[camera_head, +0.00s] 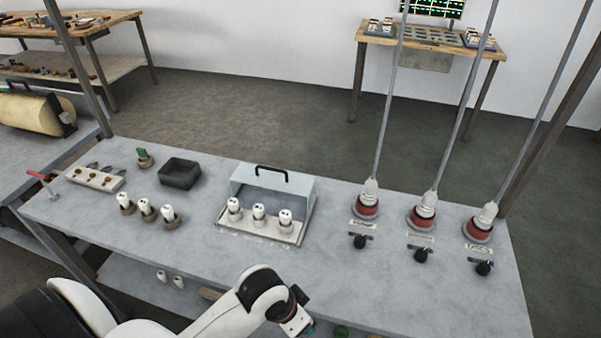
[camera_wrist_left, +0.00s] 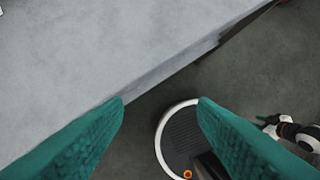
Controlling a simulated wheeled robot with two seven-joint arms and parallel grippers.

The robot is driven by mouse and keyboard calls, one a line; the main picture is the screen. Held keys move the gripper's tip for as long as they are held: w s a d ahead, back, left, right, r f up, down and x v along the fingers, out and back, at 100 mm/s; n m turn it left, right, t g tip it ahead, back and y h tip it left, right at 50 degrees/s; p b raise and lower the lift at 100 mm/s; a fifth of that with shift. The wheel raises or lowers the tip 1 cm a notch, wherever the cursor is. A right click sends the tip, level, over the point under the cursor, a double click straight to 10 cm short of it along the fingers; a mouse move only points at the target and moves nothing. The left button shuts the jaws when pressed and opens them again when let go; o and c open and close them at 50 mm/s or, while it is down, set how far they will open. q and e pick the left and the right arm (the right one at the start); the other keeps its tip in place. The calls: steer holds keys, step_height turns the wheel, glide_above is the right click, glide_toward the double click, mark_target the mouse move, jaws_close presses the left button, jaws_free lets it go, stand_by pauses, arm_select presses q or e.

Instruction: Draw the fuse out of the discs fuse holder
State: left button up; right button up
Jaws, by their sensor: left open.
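A pale fuse panel (camera_head: 275,238) with three white fuse holders, left (camera_head: 234,204), middle (camera_head: 258,211) and right (camera_head: 285,217), stands mid-bench. The label strip is too small to read, so I cannot tell which holder is the discs one. My left gripper (camera_head: 302,331) is at the bench's front edge, below and apart from the panel. In the left wrist view its teal fingers (camera_wrist_left: 160,108) are spread with nothing between them.
Three white-topped pieces (camera_head: 147,210) stand in brown bases left of the panel, near an empty dark tray (camera_head: 179,173). Three red sockets with plugs and cables (camera_head: 366,206) and black knobs (camera_head: 421,256) occupy the right. The front-middle bench is clear.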

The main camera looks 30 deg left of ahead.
arm_select(q)
steer(key=shift+m+g, duration=0.3)
steer(key=shift+m, duration=0.2)
steer(key=w, duration=0.5)
steer(key=shift+d+r, duration=0.3)
steer(key=shift+d, duration=0.05)
steer(key=shift+m+g+y, duration=0.3)
steer(key=shift+g, duration=0.2)
steer(key=w+a, duration=0.1)
steer(key=w, duration=0.1)
steer(key=w+a+r, duration=0.1)
steer(key=w, duration=0.1)
steer(key=w+a+r, duration=0.1)
steer(key=w, duration=0.1)
steer(key=shift+w+a+r, duration=0.15)
steer(key=shift+a+r, duration=0.05)
steer(key=w+a+r+g, duration=0.1)
steer(key=w+a+r, duration=0.3)
steer(key=w+a, duration=0.1)
steer(key=n+y, duration=0.1)
steer(key=n, duration=0.2)
glide_toward(285, 214)
steer(key=shift+g, duration=0.3)
steer(key=f, duration=0.5)
steer(key=f+p, duration=0.1)
steer(key=f, duration=0.4)
steer(key=shift+w+f, duration=0.2)
steer(key=shift+f, duration=0.05)
steer(key=shift+c, duration=0.5)
